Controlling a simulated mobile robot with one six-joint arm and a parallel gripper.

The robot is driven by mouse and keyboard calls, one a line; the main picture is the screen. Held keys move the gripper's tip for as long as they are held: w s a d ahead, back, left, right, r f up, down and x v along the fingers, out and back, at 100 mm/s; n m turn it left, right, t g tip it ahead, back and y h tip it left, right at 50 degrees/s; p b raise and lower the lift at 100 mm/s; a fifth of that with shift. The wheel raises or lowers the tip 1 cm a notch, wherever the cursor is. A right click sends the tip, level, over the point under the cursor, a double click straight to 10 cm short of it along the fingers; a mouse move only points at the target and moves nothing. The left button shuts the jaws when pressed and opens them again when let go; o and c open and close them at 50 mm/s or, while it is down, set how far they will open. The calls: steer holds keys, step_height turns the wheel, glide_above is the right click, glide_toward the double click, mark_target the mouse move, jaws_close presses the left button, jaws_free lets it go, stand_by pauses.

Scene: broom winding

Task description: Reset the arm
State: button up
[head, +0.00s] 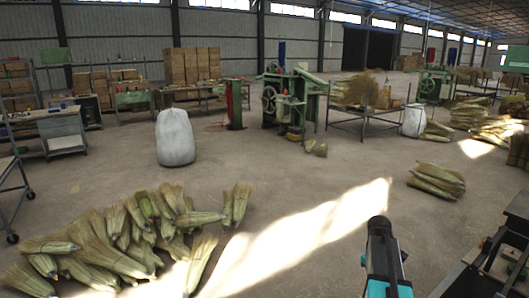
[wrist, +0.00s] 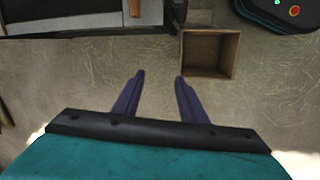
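My gripper (wrist: 160,76) shows in the wrist view as two dark purple fingers standing apart. Nothing is between them, and bare concrete floor shows through the gap. In the head view, part of my teal and black arm (head: 383,262) rises from the bottom edge, right of centre. The fingers cannot be made out in the head view.
In the wrist view, an open wooden box (wrist: 209,53) lies right of the fingertips, beside a dark bench or frame (wrist: 85,20). Broom bundles (head: 120,235) cover the floor at lower left. A white sack (head: 175,138) and green machine (head: 292,100) stand farther back. The middle floor is clear.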

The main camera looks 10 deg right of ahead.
steer(key=s+a+f+m+y, duration=0.15)
steer(key=a+f, duration=0.35)
steer(key=a, duration=0.8)
steer(key=s+a+f, duration=0.2)
steer(key=a+f, duration=0.4)
steer(key=a, duration=0.7)
steer(key=s+a+f+m+y, duration=0.15)
steer(key=a+f, duration=0.35)
steer(key=a, duration=0.7)
steer(key=s+f+g, duration=0.2)
steer(key=s+f, duration=0.7)
steer(key=s, duration=0.4)
steer(key=s+f+g, duration=0.3)
steer(key=s+f, duration=0.6)
steer(key=s, duration=0.4)
steer(key=shift+s+a+f+n+h, duration=0.2)
steer(key=shift+s+a+n+h, duration=0.1)
steer(key=shift+s+a+n, duration=0.1)
steer(key=shift+c, duration=0.9)
